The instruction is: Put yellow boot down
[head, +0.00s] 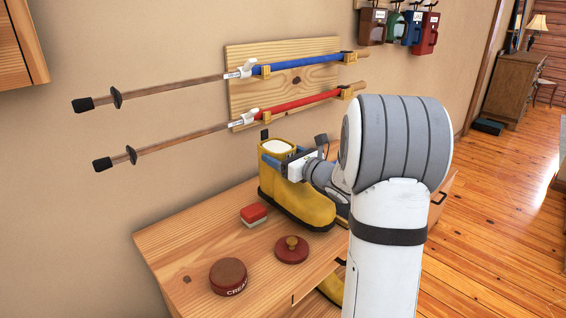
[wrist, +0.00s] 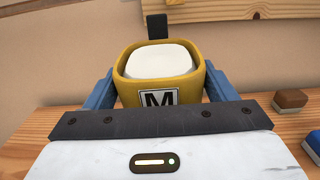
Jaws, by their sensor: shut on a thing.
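The yellow boot (head: 299,204) is upright at the wooden bench top in the head view, with its toe pointing to the lower right. I cannot tell whether its sole touches the wood. My gripper (head: 284,157) is shut on the boot's upper shaft, with a blue finger on either side. In the wrist view, the yellow boot (wrist: 133,72) shows its top opening with white filling, a black pull tab and an "M" label. My gripper's fingers (wrist: 160,88) flank the shaft there. My arm hides part of the boot's right side in the head view.
A red-and-white brush (head: 253,215), a red knobbed lid (head: 291,249) and a round cream tin (head: 228,276) sit on the bench (head: 185,250) nearby. Two ski poles (head: 215,83) hang on a wall board behind. Another yellow boot (head: 332,287) shows partly below the bench top.

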